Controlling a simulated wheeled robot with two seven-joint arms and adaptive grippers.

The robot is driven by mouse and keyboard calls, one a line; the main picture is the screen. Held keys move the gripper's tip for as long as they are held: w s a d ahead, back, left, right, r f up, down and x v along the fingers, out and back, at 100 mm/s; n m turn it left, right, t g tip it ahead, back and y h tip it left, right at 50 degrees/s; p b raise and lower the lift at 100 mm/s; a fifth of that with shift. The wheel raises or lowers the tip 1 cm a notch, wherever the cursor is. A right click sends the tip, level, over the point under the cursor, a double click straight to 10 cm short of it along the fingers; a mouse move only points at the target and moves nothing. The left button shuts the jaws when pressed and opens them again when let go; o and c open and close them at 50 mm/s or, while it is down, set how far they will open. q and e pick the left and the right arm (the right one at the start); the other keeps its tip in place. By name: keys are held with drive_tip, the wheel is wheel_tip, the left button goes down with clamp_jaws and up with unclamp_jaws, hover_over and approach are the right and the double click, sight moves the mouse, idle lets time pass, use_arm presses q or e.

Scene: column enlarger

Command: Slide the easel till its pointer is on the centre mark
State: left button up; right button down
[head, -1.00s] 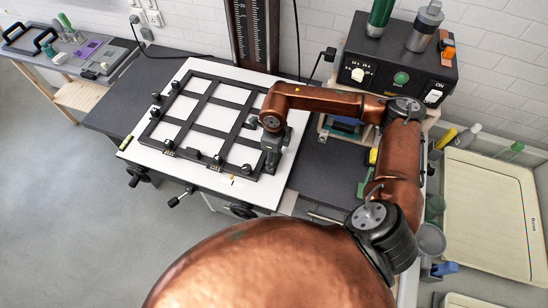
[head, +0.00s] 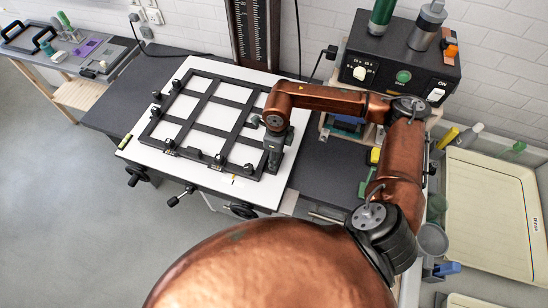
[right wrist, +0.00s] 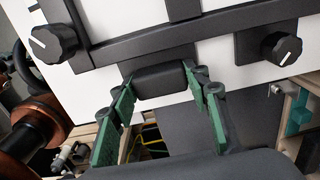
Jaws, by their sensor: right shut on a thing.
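The easel (head: 199,97) is a black frame with crossbars and several dark knobs. It lies on the white baseboard (head: 208,182). My right gripper (head: 271,166) is at the easel's right side in the head view. In the right wrist view, my right gripper (right wrist: 165,88) has its green-padded fingers on either side of the easel's black handle (right wrist: 160,79) and is shut on it. A small yellow-orange mark (head: 234,180) shows near the easel's front edge. I cannot tell pointer from centre mark there. My left gripper is out of view.
A scaled column (head: 254,35) rises behind the baseboard. A black control box (head: 400,58) stands at the back right, beside a cream tray (head: 499,146). Clamp knobs (head: 181,197) project from the bench front. White board is bare around the easel's left and front edges.

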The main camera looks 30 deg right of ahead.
drive_tip(key=shift+s+d, duration=0.35)
drive_tip(key=c, duration=1.1)
unclamp_jaws()
drive_tip(key=shift+a, duration=0.1)
wheel_tip(320, 180, up, 12)
